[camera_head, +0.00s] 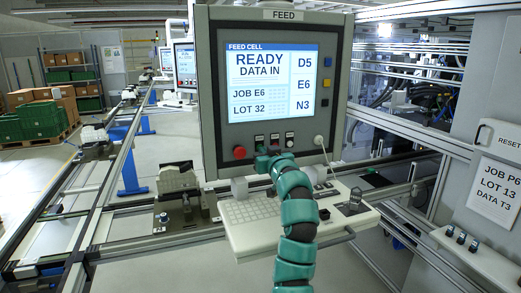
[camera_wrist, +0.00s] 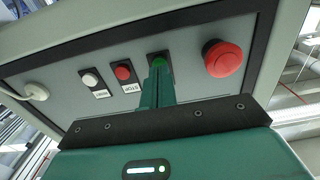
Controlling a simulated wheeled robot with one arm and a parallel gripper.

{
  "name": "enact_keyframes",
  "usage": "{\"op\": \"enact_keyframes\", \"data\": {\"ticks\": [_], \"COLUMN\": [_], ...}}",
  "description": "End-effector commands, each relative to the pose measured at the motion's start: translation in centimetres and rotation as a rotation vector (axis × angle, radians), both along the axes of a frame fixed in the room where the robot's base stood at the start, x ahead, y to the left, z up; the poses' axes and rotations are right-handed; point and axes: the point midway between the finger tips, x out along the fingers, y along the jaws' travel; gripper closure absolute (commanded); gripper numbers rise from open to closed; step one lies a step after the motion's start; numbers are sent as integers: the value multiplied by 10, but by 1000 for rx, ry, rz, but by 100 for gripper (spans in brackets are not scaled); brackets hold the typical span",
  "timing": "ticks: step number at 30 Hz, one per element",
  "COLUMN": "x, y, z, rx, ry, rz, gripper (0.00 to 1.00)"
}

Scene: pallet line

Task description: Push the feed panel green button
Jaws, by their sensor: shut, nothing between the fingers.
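The feed panel (camera_head: 212,120) stands upright in the head view, its screen reading READY DATA IN. Its green button (camera_wrist: 159,63) shows in the wrist view, between the red STOP button (camera_wrist: 123,73) and the large red mushroom button (camera_wrist: 222,59). My gripper (camera_wrist: 158,68) is shut and empty, with its fingertips right at the green button and covering its lower part. I cannot tell whether they press it. In the head view my gripper (camera_head: 268,156) is at the panel's lower button row, and the green button is hard to make out there.
A white button (camera_wrist: 90,79) and a cable plug (camera_wrist: 36,91) are also on the panel. A keyboard shelf (camera_head: 250,212) juts out below the panel, under my arm. A reset cabinet (camera_head: 495,170) is at right, and conveyor rails (camera_head: 110,190) run at left.

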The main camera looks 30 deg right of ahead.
Motion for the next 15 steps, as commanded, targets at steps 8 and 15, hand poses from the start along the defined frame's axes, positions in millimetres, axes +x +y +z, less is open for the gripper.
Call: {"op": "enact_keyframes", "data": {"ticks": [8, 15], "x": [4, 7], "y": [-1, -2], "z": [0, 0], "rx": [0, 0], "ry": [0, 1], "rz": [0, 1], "gripper": [100, 100]}}
